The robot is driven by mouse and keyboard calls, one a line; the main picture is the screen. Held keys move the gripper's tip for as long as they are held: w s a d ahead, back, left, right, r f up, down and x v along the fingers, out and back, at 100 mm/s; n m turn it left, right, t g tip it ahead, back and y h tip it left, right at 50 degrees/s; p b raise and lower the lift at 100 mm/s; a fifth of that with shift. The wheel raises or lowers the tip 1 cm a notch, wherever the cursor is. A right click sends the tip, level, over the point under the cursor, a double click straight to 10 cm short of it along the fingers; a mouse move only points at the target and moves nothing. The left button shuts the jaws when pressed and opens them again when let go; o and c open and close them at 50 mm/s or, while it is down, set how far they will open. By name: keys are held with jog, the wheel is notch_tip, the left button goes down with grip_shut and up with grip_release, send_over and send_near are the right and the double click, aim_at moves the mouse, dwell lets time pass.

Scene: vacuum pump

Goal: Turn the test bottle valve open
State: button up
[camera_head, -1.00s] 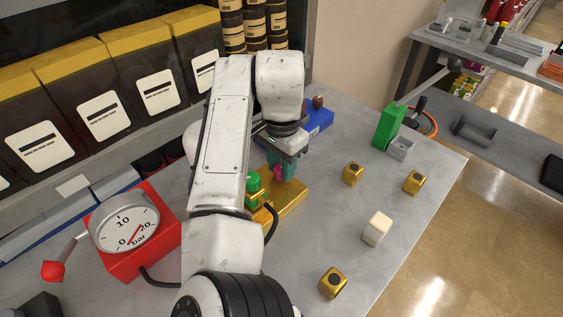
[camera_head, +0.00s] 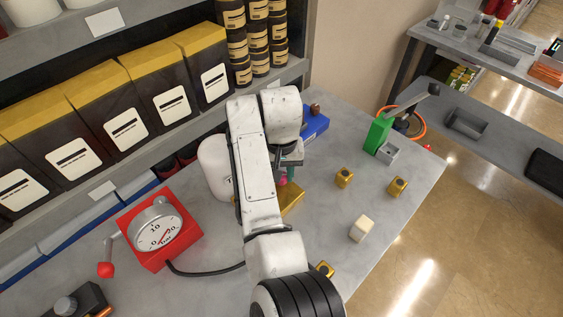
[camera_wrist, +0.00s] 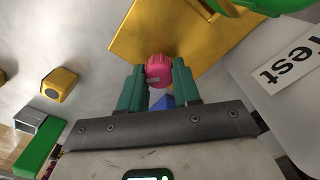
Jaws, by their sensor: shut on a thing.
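A pink knob (camera_wrist: 159,72) sits at the edge of a gold block (camera_wrist: 190,35) in the wrist view. My gripper (camera_wrist: 160,84) has its two teal fingers on either side of the knob, shut on it. In the head view the gripper (camera_head: 287,172) is mostly behind my arm, with a bit of the pink knob (camera_head: 282,181) and the gold block (camera_head: 292,202) showing. The white bottle (camera_head: 213,165) stands left of my arm; its "Test" label (camera_wrist: 290,72) shows in the wrist view. A green part (camera_wrist: 235,10) is at the top of the wrist view.
A red gauge box (camera_head: 183,239) with a red-tipped lever stands at left, with a black hose running from it. Gold cubes (camera_head: 344,178) and a white block (camera_head: 362,229) lie at right. A green block (camera_head: 377,136) and blue box (camera_head: 314,124) stand behind.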

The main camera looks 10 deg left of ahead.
jog(key=n+p, duration=0.3)
jog(key=n, duration=0.1)
jog(key=shift+r, duration=0.2)
jog(key=shift+a+f+n+p, duration=0.1)
jog(key=shift+n+p, duration=0.9)
jog(key=shift+n, duration=1)
jog(key=o, duration=1.1)
jog(key=shift+c, duration=0.2)
notch_tip(320, 180, up, 11)
jog(key=b, duration=0.1)
jog(key=shift+f, duration=0.15)
